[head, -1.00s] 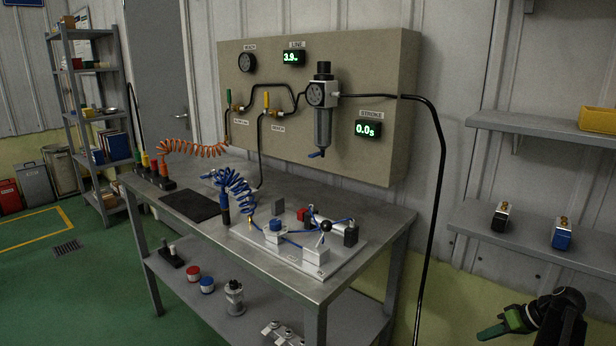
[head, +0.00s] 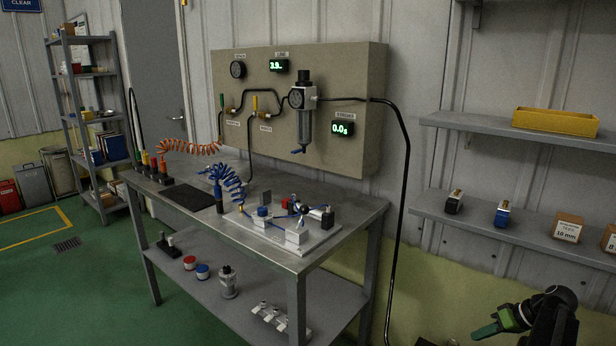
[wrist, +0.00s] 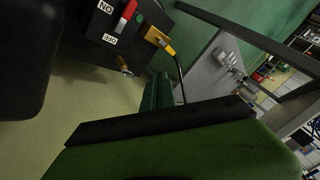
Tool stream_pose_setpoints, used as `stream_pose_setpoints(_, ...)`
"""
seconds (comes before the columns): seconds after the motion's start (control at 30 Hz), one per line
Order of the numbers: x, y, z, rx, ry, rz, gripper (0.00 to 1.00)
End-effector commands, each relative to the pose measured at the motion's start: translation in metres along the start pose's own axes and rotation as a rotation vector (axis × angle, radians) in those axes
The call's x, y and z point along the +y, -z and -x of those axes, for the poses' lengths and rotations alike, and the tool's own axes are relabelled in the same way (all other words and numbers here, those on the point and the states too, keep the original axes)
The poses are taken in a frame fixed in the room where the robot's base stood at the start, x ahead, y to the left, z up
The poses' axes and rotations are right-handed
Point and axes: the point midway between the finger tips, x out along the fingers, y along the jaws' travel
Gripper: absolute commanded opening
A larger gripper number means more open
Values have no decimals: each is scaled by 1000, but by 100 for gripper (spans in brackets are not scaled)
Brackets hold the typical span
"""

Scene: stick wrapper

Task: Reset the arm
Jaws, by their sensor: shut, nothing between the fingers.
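My gripper (head: 487,330) is at the lower right of the head view, with green fingers pointing left and black arm parts behind it. It is shut and empty. It hangs in front of the wall, below the grey wall shelf and to the right of the workbench, apart from both. In the wrist view, a large green finger with a black edge (wrist: 175,150) fills the bottom, and a smaller green part shows above it.
The steel workbench (head: 345,215) carries a pneumatic rig and coiled hoses. The lower wall shelf (head: 480,230) holds two valves and cartons; a yellow bin (head: 556,122) sits above. The wrist view shows a dark box (wrist: 95,25) with a red switch. Green floor (head: 85,290) is clear at left.

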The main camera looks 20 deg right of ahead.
Motion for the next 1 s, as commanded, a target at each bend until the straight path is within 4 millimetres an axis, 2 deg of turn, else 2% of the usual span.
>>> stream_pose_setpoints(0.07, 0, 0, 0, 0, 0, 0, 0)
stream_pose_setpoints(0.33, -32, 26, -44, -39, 39, 72, 0)
stream_pose_setpoints(0.47, -56, 40, -72, -64, 64, 120, 0)
stream_pose_setpoints(0.57, -82, 51, -99, -88, 88, 165, 0)
stream_pose_setpoints(0.67, -114, 59, -130, -122, 113, 220, 0)
stream_pose_setpoints(0.77, -157, 63, -171, -174, 138, 293, 0)
stream_pose_setpoints(0.87, -216, 57, -223, -252, 157, 387, 0)
stream_pose_setpoints(0.9, -243, 50, -245, -290, 158, 422, 0)
stream_pose_setpoints(1.0, -302, 28, -291, -381, 139, 483, 0)
